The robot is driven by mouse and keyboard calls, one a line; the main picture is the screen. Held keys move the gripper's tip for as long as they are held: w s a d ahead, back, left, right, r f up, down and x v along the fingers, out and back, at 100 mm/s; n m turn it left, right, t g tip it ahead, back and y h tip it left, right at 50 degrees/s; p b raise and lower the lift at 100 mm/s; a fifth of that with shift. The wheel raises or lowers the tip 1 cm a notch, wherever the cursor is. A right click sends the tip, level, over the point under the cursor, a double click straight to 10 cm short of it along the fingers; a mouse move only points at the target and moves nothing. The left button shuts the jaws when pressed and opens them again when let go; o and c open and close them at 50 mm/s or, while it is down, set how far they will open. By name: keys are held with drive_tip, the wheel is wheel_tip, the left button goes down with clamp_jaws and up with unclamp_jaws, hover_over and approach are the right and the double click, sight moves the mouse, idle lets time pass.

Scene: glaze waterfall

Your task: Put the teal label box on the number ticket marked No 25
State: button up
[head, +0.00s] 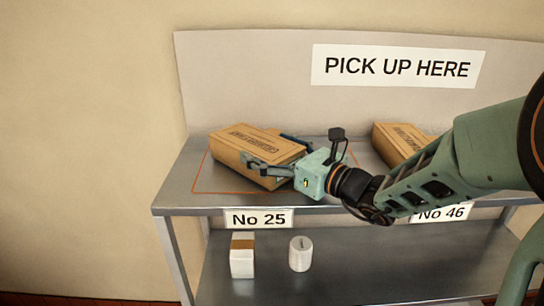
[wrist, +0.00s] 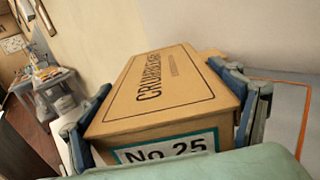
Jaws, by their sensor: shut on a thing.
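A brown cardboard box (head: 240,142) lies on the upper metal shelf, inside an orange outline, above the ticket marked No 25 (head: 259,219). In the wrist view the box (wrist: 170,85) has a teal-bordered label reading No 25 (wrist: 165,148) on its near end. My gripper (head: 275,155) is shut on the box near that end, with one finger on each side. In the wrist view my gripper (wrist: 165,105) has its blue-grey fingers against both sides. The underside of the box is hidden, so I cannot tell whether it rests fully on the shelf.
A second brown box (head: 392,138) sits to the right above the No 46 ticket (head: 441,214), partly behind my arm. A white carton with a brown band (head: 242,262) and a white cylinder (head: 300,254) stand on the lower shelf. A back panel bears a PICK UP HERE sign (head: 398,67).

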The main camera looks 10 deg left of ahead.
sight(290, 160)
drive_tip(key=shift+f, duration=0.2)
drive_tip(key=shift+f, duration=0.2)
drive_tip(key=o, duration=1.1)
drive_tip(key=shift+r, duration=0.15)
drive_tip(key=shift+s+d, duration=0.1)
drive_tip(key=shift+d, duration=0.15)
drive_tip(key=v, duration=1.1)
drive_tip(key=shift+s+d+p, duration=0.1)
drive_tip(key=shift+d+p, duration=0.1)
drive_tip(key=shift+p, duration=0.1)
